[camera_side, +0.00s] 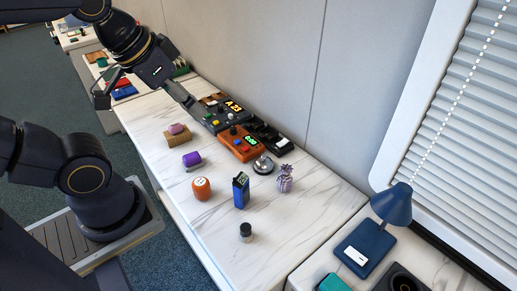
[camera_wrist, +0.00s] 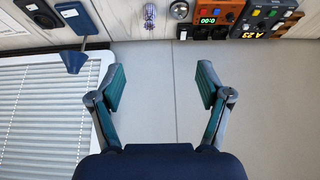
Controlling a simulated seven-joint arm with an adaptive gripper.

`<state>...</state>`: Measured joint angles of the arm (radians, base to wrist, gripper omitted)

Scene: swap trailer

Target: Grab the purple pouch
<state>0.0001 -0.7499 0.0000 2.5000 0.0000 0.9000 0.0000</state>
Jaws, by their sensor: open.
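A small light-purple striped pouch (camera_side: 285,180) with a gathered top stands upright on the white marble table, right of the blue box. It also shows small at the top middle of the wrist view (camera_wrist: 150,14). My gripper (camera_wrist: 160,84) is open and empty, its two fingers wide apart with the grey wall behind them. In the side view it is raised over the far end of the table, well away from the pouch.
A blue box (camera_side: 240,190), an orange round container (camera_side: 201,189), a purple roll (camera_side: 192,159) and a dark jar (camera_side: 245,232) stand near the pouch. An orange control box (camera_side: 241,144) and a silver bell (camera_side: 263,165) lie behind. A blue lamp (camera_side: 393,204) stands at right.

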